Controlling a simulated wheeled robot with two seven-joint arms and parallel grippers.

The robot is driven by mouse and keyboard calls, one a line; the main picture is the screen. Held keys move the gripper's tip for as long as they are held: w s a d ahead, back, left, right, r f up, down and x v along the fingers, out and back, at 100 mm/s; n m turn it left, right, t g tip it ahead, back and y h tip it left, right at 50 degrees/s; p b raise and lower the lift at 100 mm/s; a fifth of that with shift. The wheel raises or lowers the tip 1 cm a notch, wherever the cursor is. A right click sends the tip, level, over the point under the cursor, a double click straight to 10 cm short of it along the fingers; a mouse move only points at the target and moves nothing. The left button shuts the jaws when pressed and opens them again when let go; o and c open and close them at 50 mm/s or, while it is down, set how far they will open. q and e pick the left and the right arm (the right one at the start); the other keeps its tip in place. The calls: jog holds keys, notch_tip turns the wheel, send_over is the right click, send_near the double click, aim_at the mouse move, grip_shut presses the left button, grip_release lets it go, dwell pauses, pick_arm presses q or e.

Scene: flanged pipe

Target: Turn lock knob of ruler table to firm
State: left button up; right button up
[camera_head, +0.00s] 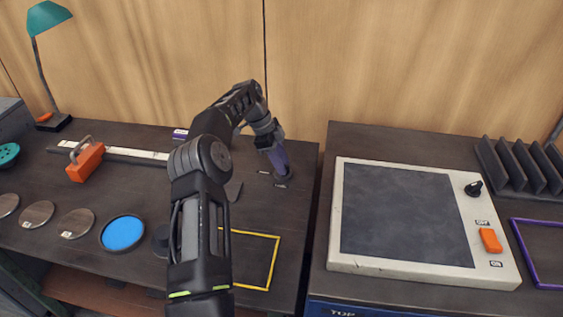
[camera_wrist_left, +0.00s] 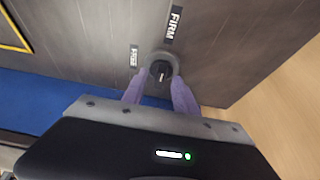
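The lock knob (camera_wrist_left: 160,70) is a small black knob on a grey round base on the dark table top (camera_head: 140,185). A FIRM label (camera_wrist_left: 173,22) lies beyond it in the left wrist view, and a smaller label (camera_wrist_left: 134,56), too blurred to read surely, lies to its left. A pale mark on the knob points toward the gripper side of that view. My left gripper (camera_head: 281,172) points down over the knob at the table's right end. Its purple fingers (camera_wrist_left: 159,82) are apart, one on either side of the knob; contact cannot be told. My right gripper is out of view.
A white ruler (camera_head: 120,152) with an orange handled block (camera_head: 87,162) lies at left. A blue disc (camera_head: 122,233) and a yellow frame (camera_head: 272,262) are in front. A wood wall (camera_head: 350,60) stands behind. A white panel (camera_head: 400,265) is on the neighbouring table.

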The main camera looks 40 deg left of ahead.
pick_arm(q)
jog(key=shift+r, duration=0.1)
jog(key=shift+a+r, duration=0.15)
jog(key=shift+r, duration=0.15)
jog(key=p+v, duration=0.6)
jog(key=v, duration=0.1)
jog(key=shift+s, duration=0.15)
dwell(0.3)
